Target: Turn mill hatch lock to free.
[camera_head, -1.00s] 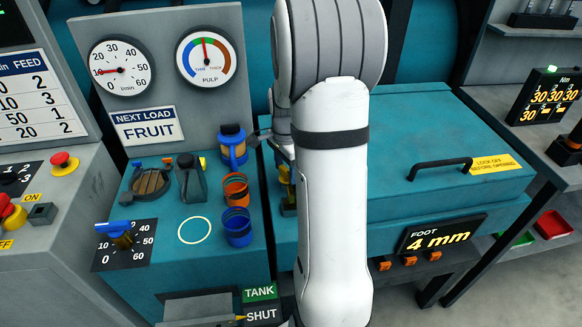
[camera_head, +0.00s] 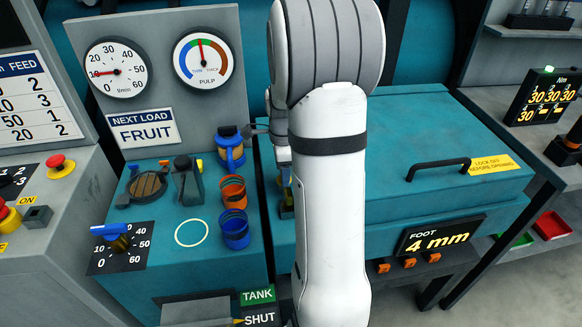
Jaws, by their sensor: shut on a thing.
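The mill is the teal cabinet with a broad teal hatch lid (camera_head: 430,130) and a black handle (camera_head: 438,168). A small dark and yellowish fitting at the lid's left edge, apparently the hatch lock (camera_head: 287,206), shows just left of my white forearm. My gripper (camera_head: 285,178) is at this fitting and shut on it. My arm covers most of the gripper and lock, so the fingertips and the lock's angle cannot be made out.
A yellow "lock off before opening" label (camera_head: 493,164) is on the lid.

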